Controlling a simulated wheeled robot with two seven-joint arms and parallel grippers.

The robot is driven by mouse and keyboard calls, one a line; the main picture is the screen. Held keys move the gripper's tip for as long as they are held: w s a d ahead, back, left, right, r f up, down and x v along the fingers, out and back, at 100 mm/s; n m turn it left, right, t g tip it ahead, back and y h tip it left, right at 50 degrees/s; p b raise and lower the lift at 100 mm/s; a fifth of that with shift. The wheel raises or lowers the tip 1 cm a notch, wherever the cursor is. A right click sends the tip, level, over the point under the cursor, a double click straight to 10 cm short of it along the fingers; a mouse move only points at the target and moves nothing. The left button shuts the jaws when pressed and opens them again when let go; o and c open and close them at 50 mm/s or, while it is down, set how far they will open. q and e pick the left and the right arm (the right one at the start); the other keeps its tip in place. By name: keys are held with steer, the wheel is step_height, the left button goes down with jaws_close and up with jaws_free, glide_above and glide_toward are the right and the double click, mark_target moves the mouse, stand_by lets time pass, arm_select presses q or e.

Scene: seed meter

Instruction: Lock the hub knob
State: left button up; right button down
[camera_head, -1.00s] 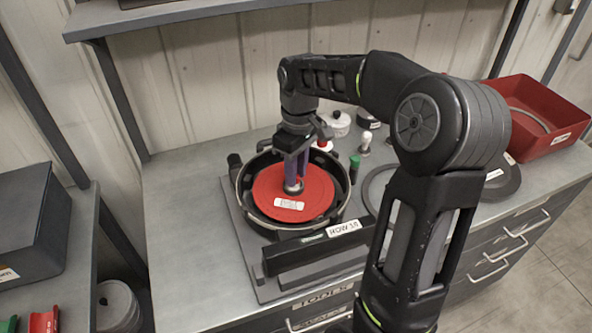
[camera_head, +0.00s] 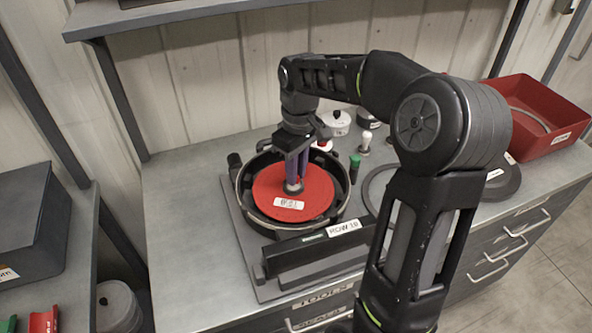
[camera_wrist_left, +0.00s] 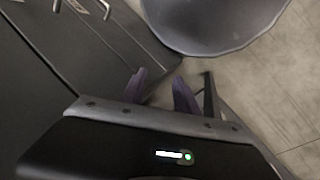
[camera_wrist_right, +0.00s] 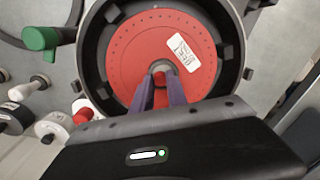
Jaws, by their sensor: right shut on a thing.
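The seed meter housing (camera_head: 245,208) is a round black bowl on a grey base plate on the bench. A red disc (camera_head: 312,200) with a white label lies inside it. My left gripper (camera_wrist_left: 160,92) shows only in the left wrist view, open and empty, away from the meter.
A dark bar labelled ROW 10 (camera_head: 320,240) stands in front of the housing. A green-capped handle (camera_head: 354,162) is at its right. White knobbed parts (camera_head: 337,122) stand behind. A red bin (camera_head: 530,110) is at the far right. The bench's left side (camera_head: 185,230) is clear.

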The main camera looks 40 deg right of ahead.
steer(key=m, duration=0.4)
steer(key=shift+b, duration=0.3)
steer(key=m, duration=0.5)
steer(key=shift+t, duration=0.3)
steer(key=m, duration=0.4)
steer(key=shift+b, duration=0.35)
steer(key=shift+m, duration=2.2)
steer(key=c, duration=1.3)
jaws_free()
